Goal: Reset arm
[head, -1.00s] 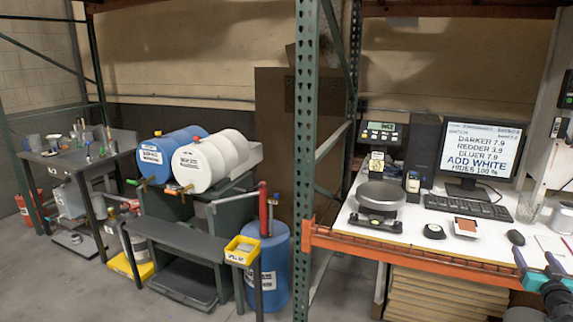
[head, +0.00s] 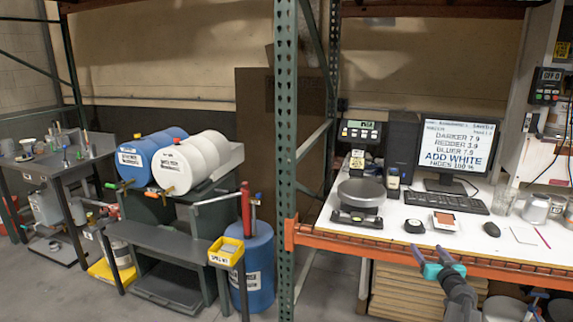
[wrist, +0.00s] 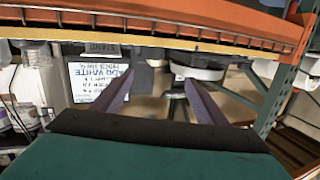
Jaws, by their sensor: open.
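My gripper (head: 429,254) is in the lower right of the head view, in front of the orange shelf beam. Its two purple-grey fingers and teal body show, with my dark arm link behind them. The fingers are apart with nothing between them. In the wrist view my gripper (wrist: 159,82) has both fingers spread and empty, below the orange beam (wrist: 200,22). It does not appear to touch anything.
The workbench (head: 400,232) holds a scale (head: 361,193), a monitor (head: 456,147), a keyboard (head: 459,203) and a mouse (head: 491,229). A green rack post (head: 286,150) stands left of it. Blue and white drums (head: 172,171) lie on a stand further left. Open floor shows at lower left.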

